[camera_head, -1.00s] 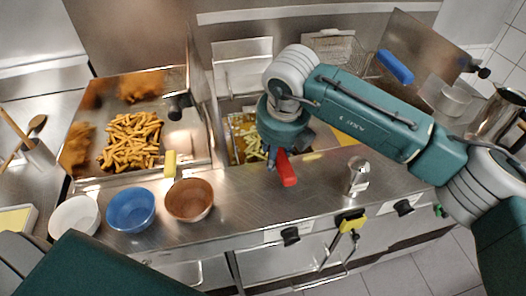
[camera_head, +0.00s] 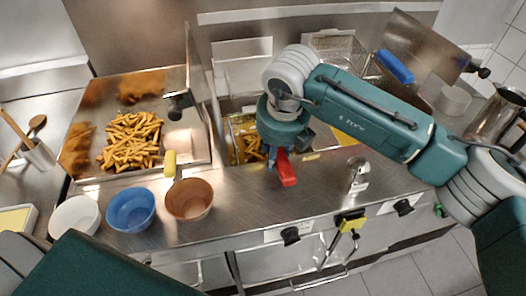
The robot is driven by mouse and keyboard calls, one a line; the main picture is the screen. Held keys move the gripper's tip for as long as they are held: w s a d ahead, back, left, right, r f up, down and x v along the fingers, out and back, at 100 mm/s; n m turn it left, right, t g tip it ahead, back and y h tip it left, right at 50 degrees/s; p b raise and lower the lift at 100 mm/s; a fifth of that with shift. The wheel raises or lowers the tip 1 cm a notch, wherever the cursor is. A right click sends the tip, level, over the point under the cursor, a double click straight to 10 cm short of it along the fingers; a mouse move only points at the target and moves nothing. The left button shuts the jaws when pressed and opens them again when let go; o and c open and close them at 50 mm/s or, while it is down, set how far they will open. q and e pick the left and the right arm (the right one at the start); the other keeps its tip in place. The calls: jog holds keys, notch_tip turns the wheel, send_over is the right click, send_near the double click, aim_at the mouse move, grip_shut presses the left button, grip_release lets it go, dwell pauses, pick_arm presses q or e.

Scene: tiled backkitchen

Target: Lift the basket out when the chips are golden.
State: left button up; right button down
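The chips (camera_head: 249,149) in the fryer basket (camera_head: 234,155) are golden-brown. The basket sits down in the fryer well, partly hidden by my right arm. Its red handle (camera_head: 287,174) sticks out over the front counter edge of the well. My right gripper (camera_head: 272,157) points down at the handle's inner end, with a dark finger close against the handle's left side. The other finger is hidden, so I cannot see whether it is closed on the handle. My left gripper is out of view; only part of my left arm shows at the lower left.
White (camera_head: 75,216), blue (camera_head: 131,209) and brown (camera_head: 189,199) bowls stand in front. An empty wire basket (camera_head: 340,52) with a blue handle is behind. A metal shaker (camera_head: 358,174) stands right.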

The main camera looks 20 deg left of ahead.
jog(key=shift+r, duration=0.1)
notch_tip(320, 180, up, 9)
jog(key=p, duration=0.3)
dwell(0.5)
